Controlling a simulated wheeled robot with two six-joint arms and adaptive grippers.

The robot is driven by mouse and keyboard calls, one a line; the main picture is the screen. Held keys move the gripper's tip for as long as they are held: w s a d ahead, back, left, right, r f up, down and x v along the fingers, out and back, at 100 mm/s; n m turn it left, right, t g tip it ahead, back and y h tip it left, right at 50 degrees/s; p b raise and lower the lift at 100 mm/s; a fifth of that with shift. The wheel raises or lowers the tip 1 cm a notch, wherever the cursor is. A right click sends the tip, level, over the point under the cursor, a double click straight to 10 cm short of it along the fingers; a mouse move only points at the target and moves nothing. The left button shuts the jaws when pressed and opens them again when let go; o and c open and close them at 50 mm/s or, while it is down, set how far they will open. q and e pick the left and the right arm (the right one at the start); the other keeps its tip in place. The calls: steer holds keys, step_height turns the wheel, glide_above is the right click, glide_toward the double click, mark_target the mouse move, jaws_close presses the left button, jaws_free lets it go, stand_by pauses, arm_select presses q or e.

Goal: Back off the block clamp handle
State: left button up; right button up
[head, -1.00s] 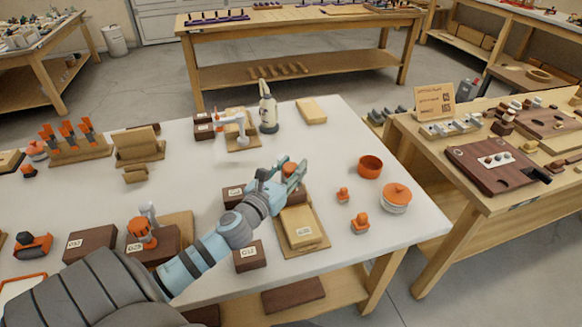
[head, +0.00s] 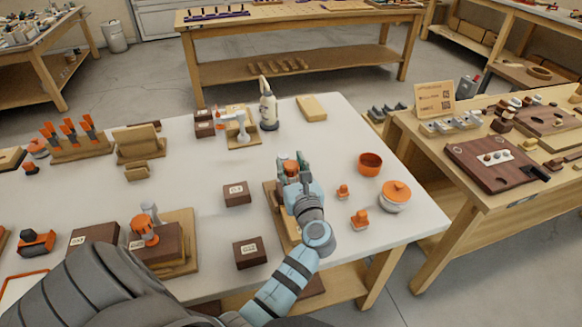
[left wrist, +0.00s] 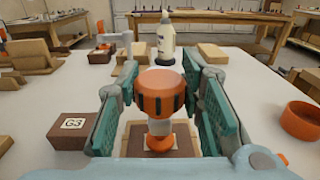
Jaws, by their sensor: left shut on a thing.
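The clamp handle (left wrist: 161,92) is a round orange knob with dark slots, upright on a pale stem over a dark block in the left wrist view. My left gripper (left wrist: 162,100) has its green-padded fingers on both sides of the knob and is shut on it. In the head view the gripper (head: 293,170) points away from me over a wooden base board (head: 272,206). Only the orange top of the handle shows there; the gripper hides most of the clamp. My right gripper is not in view.
Dark labelled blocks (head: 237,193) (head: 250,252) stand left of the gripper. Another clamp with an orange knob (head: 146,230) stands further left. Small orange knobs (head: 360,219), an orange bowl (head: 370,163) and a lidded pot (head: 395,196) are to the right. A white bottle (head: 268,108) stands behind.

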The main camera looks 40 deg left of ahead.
arm_select(q)
steer(key=n+g+y+b, duration=0.1)
steer(key=n+g, duration=0.1)
steer(key=n+g+y+b, duration=0.1)
steer(key=g, duration=0.2)
steer(key=shift+w+f+n+y, duration=0.1)
steer(key=shift+f+n+y, duration=0.05)
steer(key=shift+n+y, duration=0.25)
steer(key=n+g+b, duration=0.3)
steer(key=g+b, duration=0.1)
steer(key=b, duration=0.1)
steer(key=n+g+b, duration=0.3)
steer(key=g+b, duration=0.2)
steer(key=shift+f+g, duration=0.15)
steer(key=shift+g, duration=0.15)
steer(key=shift+n+g+b, duration=0.3)
steer(key=shift+g+b, duration=0.1)
steer(key=shift+b, duration=0.35)
steer(key=shift+r, duration=0.2)
steer(key=shift+g, duration=0.3)
steer(key=o, duration=1.2)
steer(key=shift+r, duration=0.1)
